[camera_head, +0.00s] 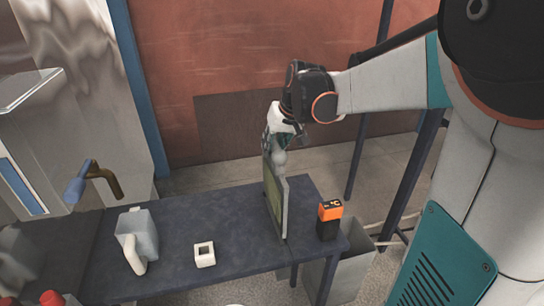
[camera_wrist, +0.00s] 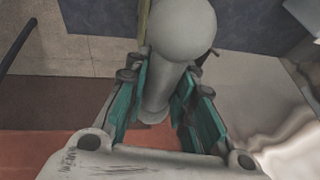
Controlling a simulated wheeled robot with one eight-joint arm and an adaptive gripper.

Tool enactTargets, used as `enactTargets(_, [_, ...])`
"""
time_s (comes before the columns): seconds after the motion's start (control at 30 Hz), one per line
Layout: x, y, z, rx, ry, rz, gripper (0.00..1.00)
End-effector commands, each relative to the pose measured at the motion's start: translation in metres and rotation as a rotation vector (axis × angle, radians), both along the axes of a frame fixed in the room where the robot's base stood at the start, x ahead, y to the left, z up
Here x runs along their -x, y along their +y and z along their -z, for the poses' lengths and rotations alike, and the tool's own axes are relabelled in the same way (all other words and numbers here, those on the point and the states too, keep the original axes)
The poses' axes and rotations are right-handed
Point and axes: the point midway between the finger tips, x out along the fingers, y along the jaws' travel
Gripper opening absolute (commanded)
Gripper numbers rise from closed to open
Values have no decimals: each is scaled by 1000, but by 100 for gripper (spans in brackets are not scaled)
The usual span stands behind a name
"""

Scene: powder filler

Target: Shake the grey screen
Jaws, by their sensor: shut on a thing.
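The grey screen (camera_head: 275,202) is a flat grey frame with a greenish panel. In the head view it stands upright on edge, over the right part of the dark table. My gripper (camera_head: 280,146) is above its top edge, pointing down, and shut on the screen's rounded grey handle. In the wrist view the pale handle (camera_wrist: 183,28) with its round end lies between the teal-padded fingers of my gripper (camera_wrist: 165,85). The panel is mostly hidden in the wrist view. I cannot tell whether the screen's lower edge touches the table.
An orange and black device (camera_head: 329,219) stands close to the right of the screen. A white square block (camera_head: 204,254) and a grey jug (camera_head: 138,240) are on the table (camera_head: 225,225) to the left. A grey bin (camera_head: 352,270) stands beyond the table's right end.

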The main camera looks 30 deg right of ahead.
Motion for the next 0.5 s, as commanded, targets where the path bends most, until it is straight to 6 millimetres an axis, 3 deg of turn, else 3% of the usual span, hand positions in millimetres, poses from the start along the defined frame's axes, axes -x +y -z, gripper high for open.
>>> enactTargets(0.03, [0,0,-14,0,0,0,0])
enactTargets(0.2, [0,0,-44,0,0,0,0])
enactTargets(0.5, [0,0,-74,0,0,0,0])
